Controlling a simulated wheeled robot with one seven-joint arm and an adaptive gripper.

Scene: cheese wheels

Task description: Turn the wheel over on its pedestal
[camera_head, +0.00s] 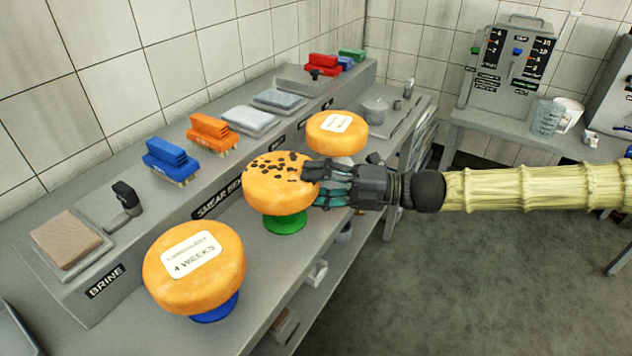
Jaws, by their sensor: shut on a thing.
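An orange cheese wheel with dark spots on its upper face (262,191) sits at the green pedestal (286,224), in the middle of the three wheels. My gripper (318,184) comes in from the right and is shut on this spotted wheel at its right side, with fingers above and below its rim. The wheel looks roughly level, and I cannot tell whether it rests on the pedestal or is slightly lifted. The gripper hides part of its right edge.
A labelled wheel (220,270) stands on a blue pedestal (215,309) in front; another labelled wheel (322,142) stands behind. An orange brush (211,131), a blue brush (170,158) and folded cloths (249,120) lie on the raised shelf along the wall. Open floor lies to the right.

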